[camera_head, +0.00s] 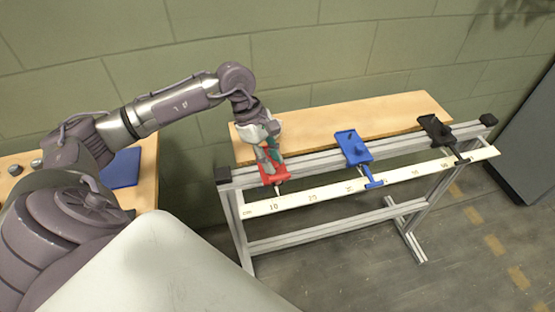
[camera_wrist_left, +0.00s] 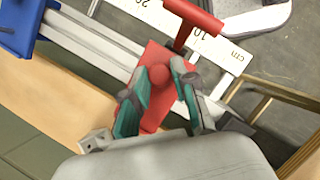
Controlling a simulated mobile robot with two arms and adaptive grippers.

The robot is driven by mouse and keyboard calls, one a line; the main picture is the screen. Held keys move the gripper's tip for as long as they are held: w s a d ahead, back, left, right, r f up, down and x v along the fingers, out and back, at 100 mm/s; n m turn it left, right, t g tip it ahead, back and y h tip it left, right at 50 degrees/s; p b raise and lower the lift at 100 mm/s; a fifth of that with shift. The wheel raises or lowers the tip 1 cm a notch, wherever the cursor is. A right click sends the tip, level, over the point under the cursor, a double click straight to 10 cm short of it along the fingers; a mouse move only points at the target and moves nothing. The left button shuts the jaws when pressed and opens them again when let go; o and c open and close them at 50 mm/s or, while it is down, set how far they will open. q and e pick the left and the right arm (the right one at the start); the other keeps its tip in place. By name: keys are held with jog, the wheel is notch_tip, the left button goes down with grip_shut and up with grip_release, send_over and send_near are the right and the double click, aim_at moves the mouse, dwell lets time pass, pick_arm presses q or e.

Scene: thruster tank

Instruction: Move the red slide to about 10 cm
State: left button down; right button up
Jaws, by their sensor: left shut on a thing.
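The red slide (camera_head: 274,173) sits on the metal rail near the left end, its pointer close to the 10 mark on the white ruler (camera_head: 330,192). In the left wrist view the red slide (camera_wrist_left: 158,100) has a round knob (camera_wrist_left: 159,74) on top and a red crossbar by the 10 mark. My left gripper (camera_head: 270,150) is over the slide from above. The exact pointer reading is too small to tell. My right gripper is not in view.
A blue slide (camera_head: 352,148) sits at the middle of the rail, and a black slide (camera_head: 435,130) near the right end. A wooden board (camera_head: 400,108) lies behind the rail. A blue pad (camera_head: 121,168) lies on a table at left. The rail between the red and blue slides is clear.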

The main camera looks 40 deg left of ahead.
pick_arm(q)
jog(key=shift+s+a+r, duration=0.1)
jog(key=shift+s+a, duration=0.85)
jog(key=shift+s, duration=0.1)
jog(key=shift+w+d, duration=0.15)
jog(key=shift+w, duration=0.05)
jog(key=c, duration=0.9)
grip_release()
jog(key=shift+w+d, duration=0.25)
jog(key=shift+c, duration=0.2)
jog(key=shift+s+a, duration=0.15)
jog(key=shift+a+r, duration=0.15)
jog(key=shift+r, duration=0.25)
jog(key=v, duration=1.1)
